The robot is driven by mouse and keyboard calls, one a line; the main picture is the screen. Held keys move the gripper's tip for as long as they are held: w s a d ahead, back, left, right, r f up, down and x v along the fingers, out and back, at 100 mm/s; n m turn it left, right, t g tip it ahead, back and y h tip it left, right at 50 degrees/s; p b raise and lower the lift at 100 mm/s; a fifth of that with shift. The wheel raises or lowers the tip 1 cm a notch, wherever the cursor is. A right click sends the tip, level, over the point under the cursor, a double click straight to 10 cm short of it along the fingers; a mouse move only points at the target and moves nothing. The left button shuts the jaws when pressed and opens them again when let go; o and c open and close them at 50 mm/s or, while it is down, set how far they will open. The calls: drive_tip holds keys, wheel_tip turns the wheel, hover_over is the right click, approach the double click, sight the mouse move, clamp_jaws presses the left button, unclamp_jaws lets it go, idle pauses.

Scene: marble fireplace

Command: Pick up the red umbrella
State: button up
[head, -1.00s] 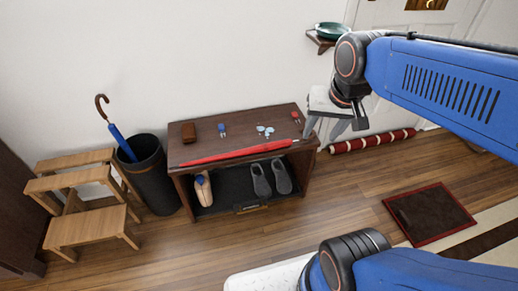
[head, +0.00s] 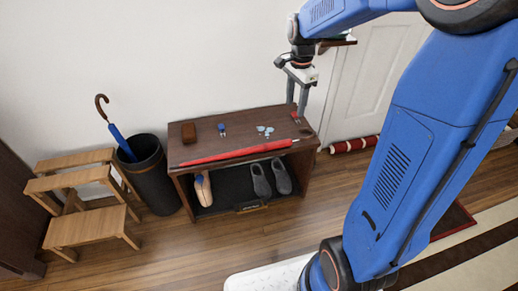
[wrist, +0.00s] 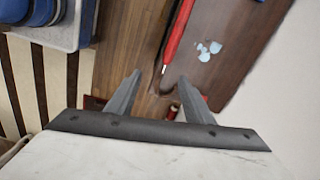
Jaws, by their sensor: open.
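The red umbrella (head: 237,154) is long, thin and folded. It lies along the front edge of the dark wooden bench (head: 245,115) in the head view. My gripper (head: 297,98) is above the bench's right end, fingers pointing down, open and empty. In the wrist view the open fingers (wrist: 160,77) are apart. The red umbrella (wrist: 177,35) runs up from between their tips, with its pale tip showing near them. The fingers do not appear to touch it.
Shoes (head: 261,180) sit below. A black bin (head: 155,180) with a blue umbrella (head: 122,143) and wooden steps (head: 85,228) stand left.

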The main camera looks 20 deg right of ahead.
drive_tip(key=w+f+m, duration=0.2)
drive_tip(key=w+f, duration=0.1)
drive_tip(key=w, duration=0.1)
hover_over(288, 140)
drive_tip(key=shift+g, duration=0.3)
drive_tip(key=f, duration=1.2)
drive_tip(key=shift+w+d+f, duration=0.15)
drive_tip(key=shift+w+f, duration=0.05)
drive_tip(key=shift+f, duration=0.05)
drive_tip(key=shift+s+f, duration=0.15)
drive_tip(key=shift+f, duration=2.45)
clamp_jaws()
